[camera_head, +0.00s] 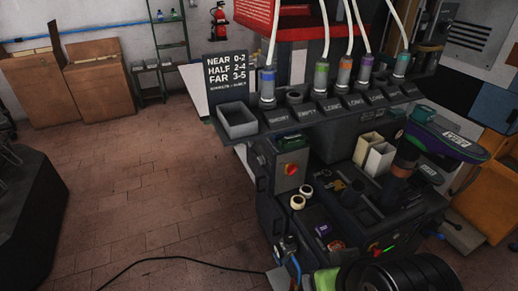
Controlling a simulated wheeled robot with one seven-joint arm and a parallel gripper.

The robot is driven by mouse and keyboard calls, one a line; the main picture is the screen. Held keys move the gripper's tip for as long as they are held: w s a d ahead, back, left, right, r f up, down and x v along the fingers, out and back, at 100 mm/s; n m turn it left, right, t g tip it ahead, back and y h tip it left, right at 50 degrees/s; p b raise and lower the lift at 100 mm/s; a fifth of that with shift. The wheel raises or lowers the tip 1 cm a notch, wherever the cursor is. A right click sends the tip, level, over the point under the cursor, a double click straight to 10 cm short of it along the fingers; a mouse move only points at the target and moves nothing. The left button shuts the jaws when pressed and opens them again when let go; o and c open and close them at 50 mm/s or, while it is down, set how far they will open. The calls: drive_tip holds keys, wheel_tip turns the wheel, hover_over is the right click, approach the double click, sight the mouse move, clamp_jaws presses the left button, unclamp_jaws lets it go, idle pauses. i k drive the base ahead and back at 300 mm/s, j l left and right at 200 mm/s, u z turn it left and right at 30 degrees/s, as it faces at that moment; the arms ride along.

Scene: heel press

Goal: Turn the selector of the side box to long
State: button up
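The side box (288,167) is a grey box on the left flank of the dark press machine. On its front it carries a selector (292,169), a red knob on a yellow plate. The knob is small here; I cannot tell which setting it points to, and no long or short marking is legible beside it. My gripper is not recognisable in this view, and nothing is seen touching the selector.
A shelf (330,111) with labelled, hose-topped coloured tubes overhangs the box. An empty grey bin (237,121) and a NEAR/HALF/FAR sign (227,72) are at its left end. A black cable (165,260) crosses otherwise clear brick floor at left.

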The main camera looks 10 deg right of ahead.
sight(262, 160)
drive_tip(key=i+j+u, duration=0.1)
drive_tip(key=j, duration=0.3)
drive_tip(key=i+j+u, duration=0.1)
drive_tip(key=j, duration=0.25)
drive_tip(key=i+j+u, duration=0.1)
drive_tip(key=i+j, duration=0.4)
drive_tip(key=j, duration=0.2)
drive_tip(key=i+l+u, duration=0.2)
drive_tip(key=i, duration=0.3)
drive_tip(key=i+u, duration=0.2)
drive_tip(key=i, duration=0.3)
drive_tip(key=i+l+u, duration=0.1)
drive_tip(key=l, duration=0.3)
drive_tip(key=i, duration=0.1)
